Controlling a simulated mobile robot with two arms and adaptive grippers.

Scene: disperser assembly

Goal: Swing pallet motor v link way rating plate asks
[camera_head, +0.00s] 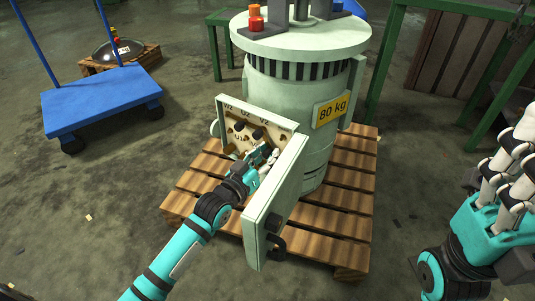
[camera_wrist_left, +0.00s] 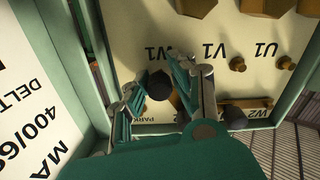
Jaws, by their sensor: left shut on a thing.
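The motor (camera_head: 300,110) is a pale green drum marked 80 kg on a wooden pallet (camera_head: 350,225). Its terminal box (camera_head: 283,121) is open, with the door (camera_head: 275,205) swung towards me. The rating plate (camera_wrist_left: 30,95) on the inside of the door shows "DELTA" and "400/69", partly cut off. My left gripper (camera_head: 268,152) reaches into the box. In the left wrist view its fingers (camera_wrist_left: 160,90) are shut on a black knob (camera_wrist_left: 158,85) below the W1 and V1 marks. Another black knob (camera_wrist_left: 235,118) stands near W2. The held link's ends are hidden. My right gripper (camera_head: 508,165) is at the right edge, away from the motor.
A blue cart (camera_head: 100,97) stands at the left, and a small pallet (camera_head: 135,58) with a dark round part lies behind it. Green frames (camera_head: 388,60) stand behind the motor. The floor in front is free. The open door stands close beside my left arm.

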